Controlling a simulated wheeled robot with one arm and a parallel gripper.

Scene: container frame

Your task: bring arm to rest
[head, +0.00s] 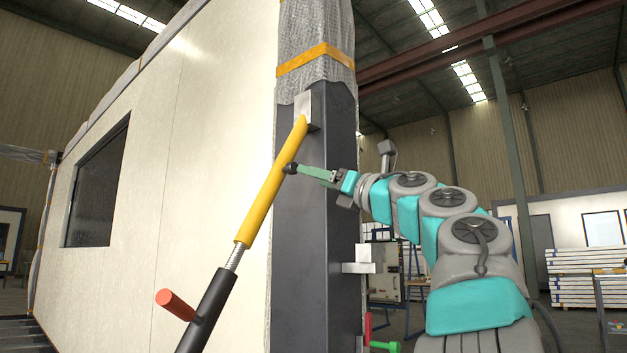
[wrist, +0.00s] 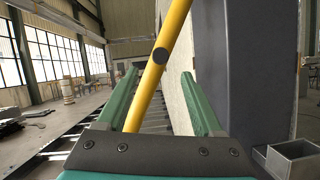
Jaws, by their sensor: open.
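My arm reaches in from the right in the head view. My gripper (head: 292,168) is at the yellow upper tube of a slanted brace (head: 268,196). In the wrist view my gripper (wrist: 160,92) has its two green fingers spread apart, and the yellow tube (wrist: 173,45) passes between or just beyond them. A dark round knob or end (wrist: 160,55) shows on the tube. I cannot tell whether a finger touches it. The brace's top meets a metal bracket (head: 308,108) on the dark post.
The dark post (head: 318,220) and pale wall panel (head: 215,130) stand close to my gripper. A lower bracket (head: 358,262) juts from the post. A red handle (head: 176,305) sticks out of the brace's lower part. The hall right of the post has stacked boards (head: 585,278) farther back.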

